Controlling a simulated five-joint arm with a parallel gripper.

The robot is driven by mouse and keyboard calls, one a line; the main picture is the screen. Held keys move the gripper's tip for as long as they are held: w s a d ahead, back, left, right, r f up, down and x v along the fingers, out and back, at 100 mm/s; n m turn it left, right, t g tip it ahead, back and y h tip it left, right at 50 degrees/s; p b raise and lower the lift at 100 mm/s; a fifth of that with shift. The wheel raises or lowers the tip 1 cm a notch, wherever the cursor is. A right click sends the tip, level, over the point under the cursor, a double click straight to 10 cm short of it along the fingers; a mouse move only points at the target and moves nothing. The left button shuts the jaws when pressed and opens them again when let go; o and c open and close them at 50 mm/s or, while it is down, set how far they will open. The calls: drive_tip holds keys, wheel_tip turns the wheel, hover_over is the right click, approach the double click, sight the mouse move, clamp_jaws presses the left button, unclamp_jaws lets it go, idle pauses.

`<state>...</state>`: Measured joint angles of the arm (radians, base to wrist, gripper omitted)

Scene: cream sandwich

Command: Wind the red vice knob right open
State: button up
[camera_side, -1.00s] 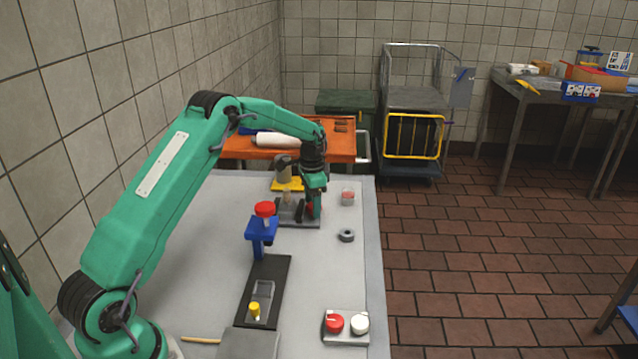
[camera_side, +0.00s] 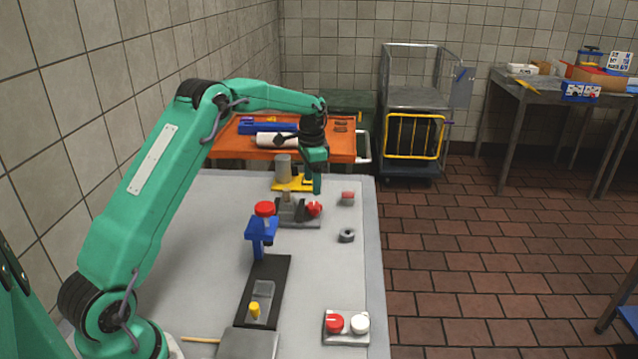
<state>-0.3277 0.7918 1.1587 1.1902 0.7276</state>
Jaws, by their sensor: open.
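The red vice knob (camera_side: 314,209) sits at the right end of a small dark grey vice (camera_side: 292,214) near the far end of the grey table. My gripper (camera_side: 317,188) points down just above the knob, apart from it, with nothing seen in it. The fingers overlap in this view, so the gap between them is hard to see. The knob is now in clear sight. The gap between the vice jaws is too small to judge.
A yellow-based fixture with a grey cylinder (camera_side: 284,166) stands behind the vice. A small cup with red contents (camera_side: 347,198) and a grey ring (camera_side: 346,235) lie to the right. A blue stand with a red top (camera_side: 262,230) is in front. The table's right edge is close.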

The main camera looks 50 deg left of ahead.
sight(314, 205)
drive_tip(key=shift+r, duration=0.35)
drive_tip(key=shift+m, duration=0.3)
drive_tip(key=m, duration=0.5)
drive_tip(key=shift+w+d+f, duration=0.1)
drive_tip(key=shift+w+f, duration=0.1)
drive_tip(key=shift+f, duration=3.9)
drive_tip(key=c, duration=1)
